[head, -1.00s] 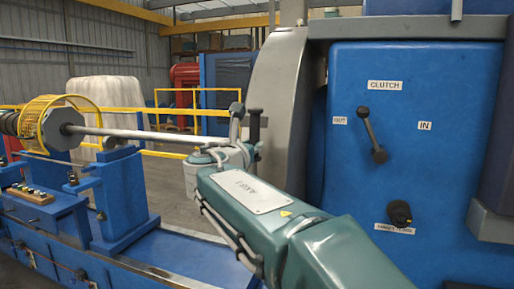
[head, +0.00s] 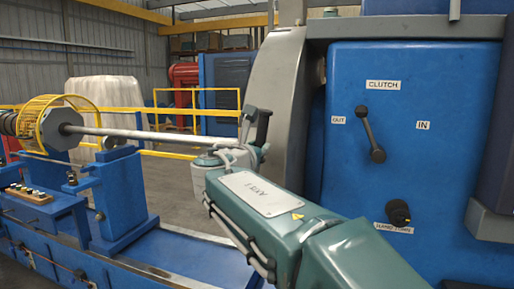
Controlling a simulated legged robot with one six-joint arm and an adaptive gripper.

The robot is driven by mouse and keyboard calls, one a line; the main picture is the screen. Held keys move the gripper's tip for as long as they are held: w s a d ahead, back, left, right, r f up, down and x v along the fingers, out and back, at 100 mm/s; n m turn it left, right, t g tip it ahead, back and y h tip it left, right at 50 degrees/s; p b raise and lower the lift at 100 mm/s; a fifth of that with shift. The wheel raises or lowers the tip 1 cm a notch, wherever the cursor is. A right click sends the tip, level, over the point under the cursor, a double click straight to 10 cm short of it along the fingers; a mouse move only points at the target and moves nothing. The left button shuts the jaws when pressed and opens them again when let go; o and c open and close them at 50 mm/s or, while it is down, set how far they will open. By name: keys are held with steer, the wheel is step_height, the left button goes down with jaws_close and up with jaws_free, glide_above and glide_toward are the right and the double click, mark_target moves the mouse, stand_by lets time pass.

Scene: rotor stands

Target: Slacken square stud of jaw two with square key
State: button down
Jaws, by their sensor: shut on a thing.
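My gripper (head: 254,127) is at the end of my teal arm, in front of the left edge of a large grey rounded disc or guard (head: 277,100). A dark bar, apparently the square key (head: 263,125), stands up at the gripper, beside a grey finger. The gripper looks shut on it, though my wrist hides most of the grip. The key's square end cannot be made out. Jaw two and its square stud are not visible from here.
A blue housing (head: 440,80) on the right carries a clutch lever (head: 371,135) leaning towards OUT, and a black knob (head: 398,212) below. A long shaft (head: 150,134) runs from a yellow cage (head: 65,122) behind my gripper. Blue stands (head: 122,195) are left.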

steer(key=shift+f, duration=0.15)
steer(key=shift+v, duration=2.05)
steer(key=shift+r, duration=0.2)
